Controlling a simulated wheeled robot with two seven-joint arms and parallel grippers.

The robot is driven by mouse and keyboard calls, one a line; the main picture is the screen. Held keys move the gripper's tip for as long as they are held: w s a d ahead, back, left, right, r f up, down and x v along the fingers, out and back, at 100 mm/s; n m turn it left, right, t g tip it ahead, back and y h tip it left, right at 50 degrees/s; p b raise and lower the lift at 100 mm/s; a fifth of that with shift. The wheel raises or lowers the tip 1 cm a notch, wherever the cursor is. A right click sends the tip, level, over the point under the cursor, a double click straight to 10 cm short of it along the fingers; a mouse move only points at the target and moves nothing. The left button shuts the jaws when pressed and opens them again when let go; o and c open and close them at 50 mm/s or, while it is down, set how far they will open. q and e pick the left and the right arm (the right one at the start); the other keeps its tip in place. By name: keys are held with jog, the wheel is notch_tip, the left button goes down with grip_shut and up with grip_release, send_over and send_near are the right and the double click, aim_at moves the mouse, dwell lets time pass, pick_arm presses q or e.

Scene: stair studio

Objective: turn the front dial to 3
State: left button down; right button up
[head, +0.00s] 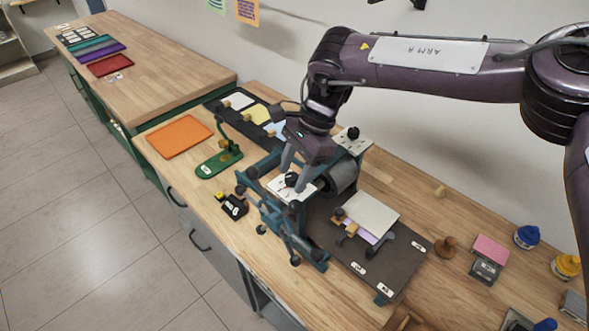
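The front dial (291,180) is a small black knob on a white plate (276,187) at the near side of a green and grey roller press (285,220). My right gripper (297,173) comes down from above, its grey fingers spread a little, with the knob close below and between their tips. I cannot tell whether they touch it. The dial's marks and pointer are too small to read. A second black dial (353,133) sits on another white plate at the press's far side. My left gripper is not in view.
A dark press bed (410,250) holds a pale sheet (371,214). An orange tray (179,136), a green stand (219,162) and small black blocks (234,206) lie to the left. Ink jars (526,237) and a wooden knob (445,247) stand right. The wall is close behind.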

jog(key=shift+r, duration=0.1)
jog(key=shift+w+d+r, duration=0.1)
jog(key=shift+d+r, duration=0.05)
jog(key=shift+r, duration=0.1)
jog(key=b+v, duration=0.2)
jog(key=v, duration=0.5)
dwell(0.4)
